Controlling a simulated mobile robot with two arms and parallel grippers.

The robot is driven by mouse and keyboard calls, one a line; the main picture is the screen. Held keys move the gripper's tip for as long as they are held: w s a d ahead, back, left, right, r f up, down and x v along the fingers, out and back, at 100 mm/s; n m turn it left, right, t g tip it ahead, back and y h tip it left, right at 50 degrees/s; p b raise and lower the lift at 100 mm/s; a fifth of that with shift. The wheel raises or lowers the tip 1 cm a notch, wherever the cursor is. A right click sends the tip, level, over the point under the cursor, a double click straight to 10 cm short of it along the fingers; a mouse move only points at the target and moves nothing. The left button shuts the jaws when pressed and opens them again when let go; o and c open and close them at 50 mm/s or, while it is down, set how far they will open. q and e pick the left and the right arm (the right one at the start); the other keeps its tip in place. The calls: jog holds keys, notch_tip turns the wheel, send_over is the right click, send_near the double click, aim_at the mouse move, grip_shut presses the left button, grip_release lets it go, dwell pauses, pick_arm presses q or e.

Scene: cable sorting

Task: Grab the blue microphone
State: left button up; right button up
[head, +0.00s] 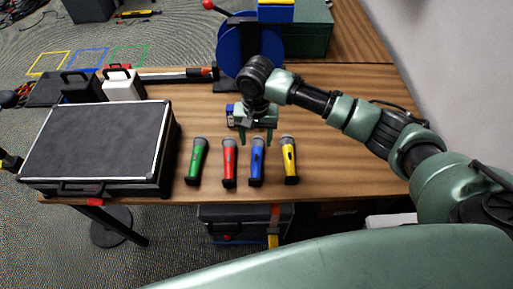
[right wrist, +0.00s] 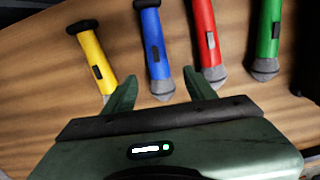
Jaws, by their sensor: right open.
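The blue microphone (head: 257,163) lies on the wooden table between the red microphone (head: 229,165) and the yellow microphone (head: 289,160). Its grey head points to the back of the table. My right gripper (head: 256,140) is open and empty near that head. In the right wrist view, the head of the blue microphone (right wrist: 154,45) shows between the two fingertips, and no finger visibly closes on it. Its height above the table is hard to tell. My left gripper is not in view.
A green microphone (head: 197,162) lies left of the red one. A black case with a silver rim (head: 98,145) fills the table's left side. A blue reel (head: 228,48) and a dark green box (head: 308,30) stand at the back. The table right of the yellow microphone is clear.

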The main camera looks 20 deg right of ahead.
aim_at(257, 154)
jog(key=f, duration=0.2)
jog(key=shift+s+f+p, duration=0.35)
jog(key=shift+f+p, duration=0.05)
notch_tip(257, 154, down, 4)
jog(key=shift+s+r+p, duration=0.1)
jog(key=shift+r+p, duration=0.05)
jog(key=shift+p, duration=0.25)
jog(key=shift+f, duration=0.25)
grip_shut()
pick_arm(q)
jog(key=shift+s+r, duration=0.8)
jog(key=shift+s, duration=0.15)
